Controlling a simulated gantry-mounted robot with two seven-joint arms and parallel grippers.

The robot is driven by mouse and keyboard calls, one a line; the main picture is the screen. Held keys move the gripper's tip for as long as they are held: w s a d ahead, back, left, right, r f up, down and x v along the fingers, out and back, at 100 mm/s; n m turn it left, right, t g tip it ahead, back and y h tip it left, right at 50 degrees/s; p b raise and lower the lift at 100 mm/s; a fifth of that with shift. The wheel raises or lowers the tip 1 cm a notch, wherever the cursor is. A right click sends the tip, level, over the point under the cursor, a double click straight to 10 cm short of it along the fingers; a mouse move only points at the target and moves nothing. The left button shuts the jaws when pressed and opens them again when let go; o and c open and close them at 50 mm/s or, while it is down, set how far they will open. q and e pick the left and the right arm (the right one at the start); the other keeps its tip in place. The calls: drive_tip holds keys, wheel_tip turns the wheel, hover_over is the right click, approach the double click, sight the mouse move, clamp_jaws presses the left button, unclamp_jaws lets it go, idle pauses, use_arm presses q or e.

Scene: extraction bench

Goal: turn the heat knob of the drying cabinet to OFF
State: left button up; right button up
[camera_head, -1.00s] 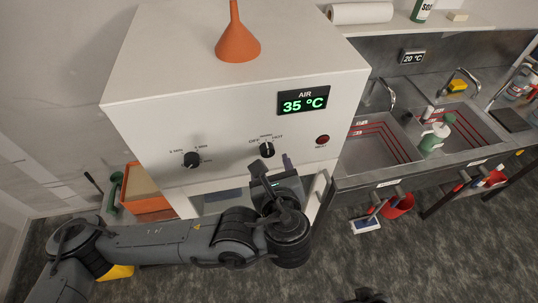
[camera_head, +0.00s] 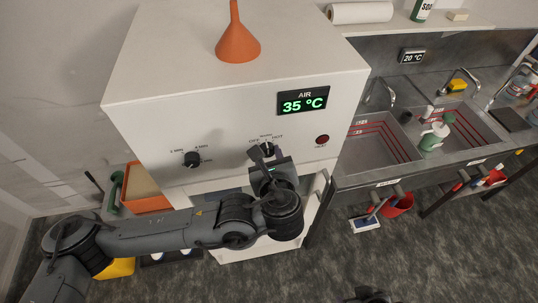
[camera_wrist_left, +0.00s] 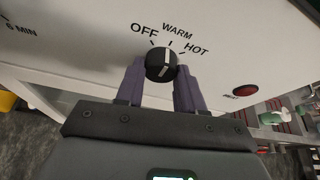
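The drying cabinet (camera_head: 225,105) is a white box whose display reads AIR 35 °C. Its heat knob (camera_wrist_left: 161,65) is black and round with a white mark, below the labels OFF, WARM and HOT. The mark points up toward WARM. In the head view the heat knob (camera_head: 267,148) is partly covered by my gripper. My left gripper (camera_head: 268,160) is at the cabinet front. In the left wrist view its two purple fingers (camera_wrist_left: 160,78) stand open on either side of the knob; I cannot tell whether they touch it.
A second knob (camera_head: 192,159) with minute labels sits to the left on the panel, and a red lamp (camera_head: 322,139) to the right. An orange funnel (camera_head: 238,42) stands on top of the cabinet. Sinks (camera_head: 380,150) adjoin on the right.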

use_arm(q)
drive_tip(key=c, duration=0.3)
drive_tip(key=shift+a+f+n+h+b, duration=0.1)
drive_tip(key=shift+f+n+h+b, duration=0.2)
drive_tip(key=shift+b, duration=0.6)
drive_tip(key=shift+c, duration=0.2)
drive_tip(key=n+t+h+b, duration=0.1)
drive_tip(key=n+b, duration=0.1)
drive_tip(key=b, duration=0.3)
drive_tip(key=n+h+b, duration=0.1)
drive_tip(key=n+b, duration=0.1)
drive_tip(key=b, duration=0.3)
drive_tip(key=shift+n+t+h, duration=0.3)
drive_tip(key=shift+n+t, duration=0.1)
drive_tip(key=shift+a+r+n+h+b, duration=0.1)
drive_tip(key=shift+r+n+h+b, duration=0.15)
drive_tip(key=shift+n+b, duration=0.4)
drive_tip(key=o, duration=1)
drive_tip(key=shift+o, duration=0.2)
drive_tip(key=v, duration=1.1)
drive_tip(key=shift+f, duration=0.2)
